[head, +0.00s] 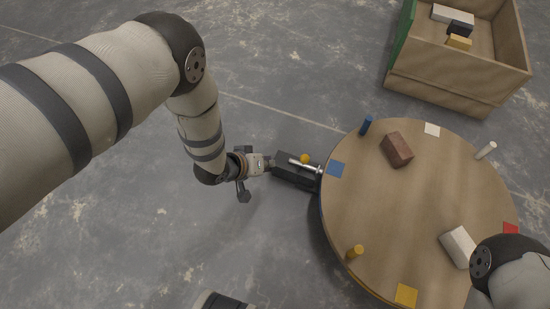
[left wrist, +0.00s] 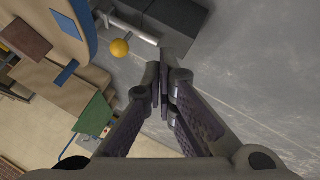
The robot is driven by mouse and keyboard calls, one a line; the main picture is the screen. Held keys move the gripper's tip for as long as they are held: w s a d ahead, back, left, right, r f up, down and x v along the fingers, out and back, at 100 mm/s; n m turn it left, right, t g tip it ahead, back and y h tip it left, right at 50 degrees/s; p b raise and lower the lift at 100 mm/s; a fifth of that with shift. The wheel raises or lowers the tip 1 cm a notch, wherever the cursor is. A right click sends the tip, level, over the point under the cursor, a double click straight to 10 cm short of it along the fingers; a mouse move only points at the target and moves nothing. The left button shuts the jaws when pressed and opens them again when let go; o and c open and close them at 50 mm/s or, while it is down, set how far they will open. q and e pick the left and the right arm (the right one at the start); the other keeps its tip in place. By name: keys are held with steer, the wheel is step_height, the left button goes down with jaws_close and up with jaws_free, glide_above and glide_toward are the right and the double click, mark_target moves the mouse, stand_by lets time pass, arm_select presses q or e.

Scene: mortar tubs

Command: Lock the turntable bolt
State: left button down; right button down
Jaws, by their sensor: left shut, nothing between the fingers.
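The wooden round turntable (head: 400,235) has coloured square patches and pegs along its edge. Beside its left edge, the metal bolt (head: 311,167) with a yellow ball knob (head: 305,158) lies on a dark block (head: 291,180). The bolt's right end is close to the turntable edge by the blue patch (head: 337,168); I cannot tell whether it enters the turntable. My left gripper (head: 270,163) is shut and empty at the block's left end. In the left wrist view its fingertips (left wrist: 163,72) are apart from the yellow knob (left wrist: 120,47). My right gripper is out of view.
A brown block (head: 396,149) and a white block (head: 458,247) sit on the turntable. An open wooden crate (head: 450,88) with several blocks stands at the top right. My right arm covers the turntable's lower right. The grey floor left of the turntable is mostly clear.

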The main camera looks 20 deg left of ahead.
arm_select(q)
steer(key=p+v, duration=0.1)
steer(key=v, duration=0.2)
steer(key=shift+s, duration=0.1)
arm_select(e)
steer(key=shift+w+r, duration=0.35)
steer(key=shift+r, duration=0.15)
